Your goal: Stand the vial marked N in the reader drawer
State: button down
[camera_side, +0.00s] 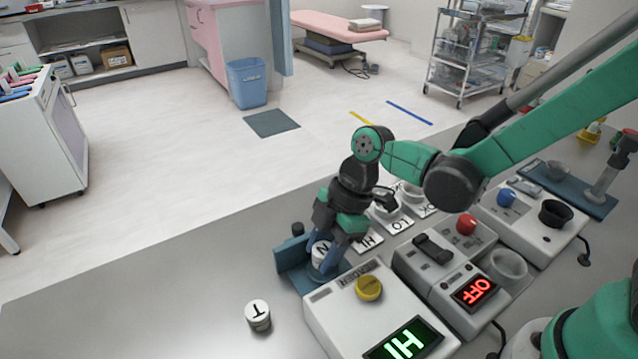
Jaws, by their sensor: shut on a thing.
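The white vial marked N (320,251) is upright between the blue fingers of my gripper (322,267). My gripper is shut on it and points down at the blue reader drawer (288,262), which stands open at the back-left side of the reader. The vial is at or just over the drawer; its lower part is hidden by a finger, so I cannot tell whether it touches the drawer floor. The white reader (328,301) has a yellow knob (368,288) and a green display (403,341) reading HI.
A white vial marked T (258,315) stands on the grey bench left of the reader. A device with a red OFF display (474,292) stands right. The bench's left is clear.

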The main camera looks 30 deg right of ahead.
jog(key=shift+f, duration=0.65)
dwell(0.6)
jog(key=shift+r, duration=0.65)
jog(key=shift+f, duration=0.85)
dwell(0.5)
jog(key=c, duration=0.7)
grip_release()
jog(key=shift+r, duration=0.1)
jog(key=v, duration=1.1)
